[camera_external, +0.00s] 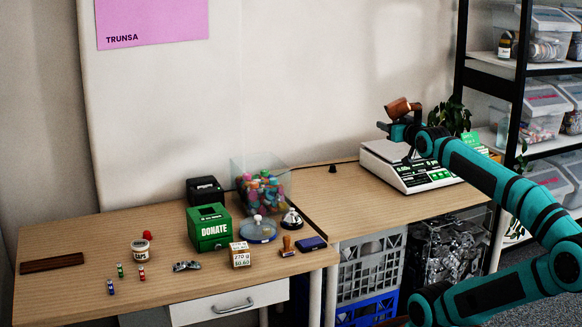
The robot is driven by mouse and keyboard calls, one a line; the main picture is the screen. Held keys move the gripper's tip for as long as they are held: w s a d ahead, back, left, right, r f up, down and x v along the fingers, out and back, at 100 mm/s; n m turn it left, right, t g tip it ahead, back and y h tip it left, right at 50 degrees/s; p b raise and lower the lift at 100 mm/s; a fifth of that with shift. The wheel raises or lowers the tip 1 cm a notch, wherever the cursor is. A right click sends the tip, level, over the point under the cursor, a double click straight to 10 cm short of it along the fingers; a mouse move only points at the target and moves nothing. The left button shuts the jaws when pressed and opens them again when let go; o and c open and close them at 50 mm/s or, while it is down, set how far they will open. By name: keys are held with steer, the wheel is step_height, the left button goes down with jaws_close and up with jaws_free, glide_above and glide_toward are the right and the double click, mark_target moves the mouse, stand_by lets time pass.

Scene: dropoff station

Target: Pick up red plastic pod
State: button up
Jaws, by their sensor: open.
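A small round red object (147,234), which looks like the red plastic pod, sits on the left wooden desk (70,240). It is just behind a white jar labelled CUPS (140,251). The space between the fingers is too small to see clearly.
Small bottles (120,270) stand in front of the jar. A green DONATE box (209,227), a clear bin of colourful items (262,182), a price block (240,254) and a stamp (287,245) stand further right. A white scale (408,166) is on the right desk.

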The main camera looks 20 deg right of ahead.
steer(key=shift+o, duration=0.6)
steer(key=shift+w, duration=0.1)
steer(key=w+a+r+n+g+y, duration=0.2)
steer(key=w+a+n+g+y, duration=0.15)
steer(key=w+a, duration=0.9)
steer(key=n+g, duration=0.7)
steer(key=g, duration=0.4)
glide_above(147, 232)
steer(key=s+d, duration=0.2)
steer(key=shift+m, duration=0.25)
step_height(147, 232, down, 32)
steer(key=shift+a+f, duration=0.1)
steer(key=shift+w+x, duration=0.2)
steer(key=shift+x, duration=1.15)
steer(key=shift+w+x, duration=0.25)
steer(key=shift+x, duration=1.1)
steer(key=c, duration=1.1)
